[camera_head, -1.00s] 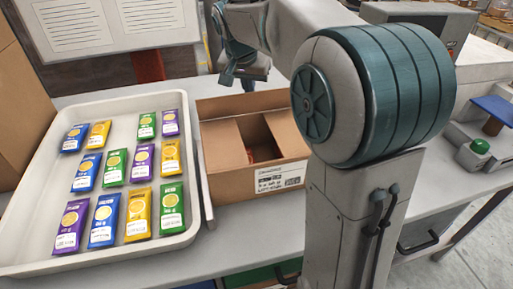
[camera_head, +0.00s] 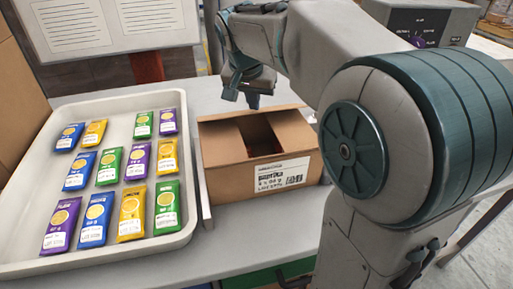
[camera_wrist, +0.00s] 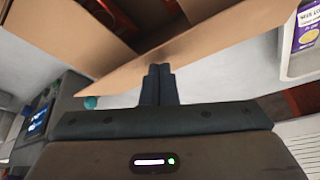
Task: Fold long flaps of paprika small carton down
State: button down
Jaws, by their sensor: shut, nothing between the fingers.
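The paprika small carton (camera_head: 235,172) is a brown box with a white label on its front, standing right of the tray. Its two short flaps (camera_head: 225,141) lie folded inward, with a gap between them showing something reddish inside. The far long flap (camera_head: 222,117) stands along the back edge, not lying over the opening. I cannot tell how the near long flap lies. My gripper (camera_head: 248,100) is shut and empty above the carton's back edge. In the wrist view its fingertips (camera_wrist: 159,70) overlap the edge of a cardboard flap (camera_wrist: 215,42); contact is unclear.
A white tray (camera_head: 198,190) with several blue, yellow, green and purple packets stands close to the carton's left. A white sheet board (camera_head: 80,25) is at the back left, with a large brown box (camera_head: 18,110) at the left edge. Bare grey table lies behind the carton.

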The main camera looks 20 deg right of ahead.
aim_at(254, 112)
jog(key=shift+s+f+b, duration=0.3)
jog(key=shift+f+b, duration=0.25)
jog(key=shift+s+f+b, duration=0.3)
jog(key=shift+f+b, duration=0.2)
jog(key=shift+f, duration=0.05)
jog(key=shift+f, duration=0.25)
jog(key=shift+f+b, duration=0.2)
jog(key=shift+b, duration=0.2)
notch_tip(254, 112, up, 9)
jog(key=p, duration=0.7)
jog(key=shift+r+p, duration=0.15)
jog(key=shift+p, duration=0.15)
